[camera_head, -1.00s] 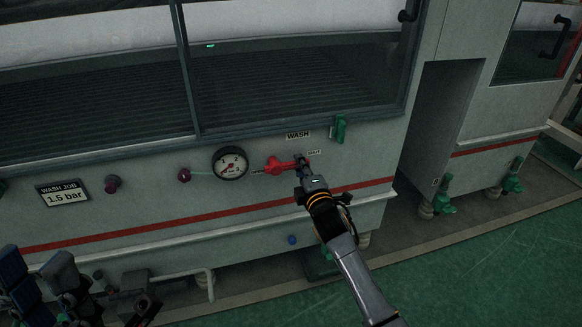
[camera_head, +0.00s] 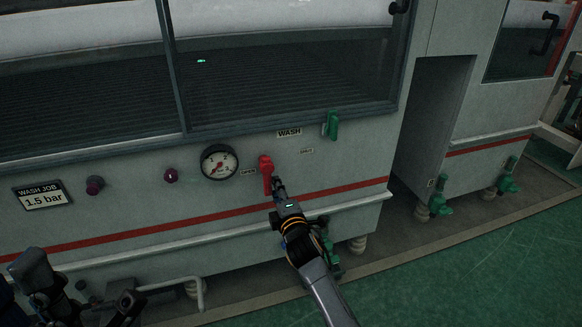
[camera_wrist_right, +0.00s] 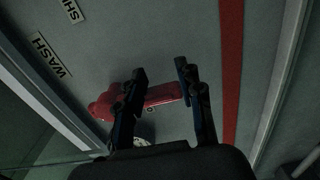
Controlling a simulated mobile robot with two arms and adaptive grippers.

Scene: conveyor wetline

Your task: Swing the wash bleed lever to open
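The red wash bleed lever (camera_head: 266,172) is on the grey machine panel, right of the pressure gauge (camera_head: 219,162). Its handle points down, between the OPEN label (camera_head: 248,172) on its left and the SHUT label (camera_head: 307,151) on its right. My right gripper (camera_head: 277,185) is at the handle's lower right side. In the right wrist view the lever (camera_wrist_right: 160,94) runs across the gap between the parted fingers of that gripper (camera_wrist_right: 160,70); I cannot tell whether they touch it. Dark parts of my left arm show at the lower left; its fingers are unclear.
A green handle (camera_head: 332,125) is on the panel right of the WASH label (camera_head: 289,132). Two purple knobs (camera_head: 171,175) and the WASH JOB 1.5 bar sign (camera_head: 42,195) are to the left. A rail (camera_head: 230,232) runs along the lower panel. Green floor lies at the right.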

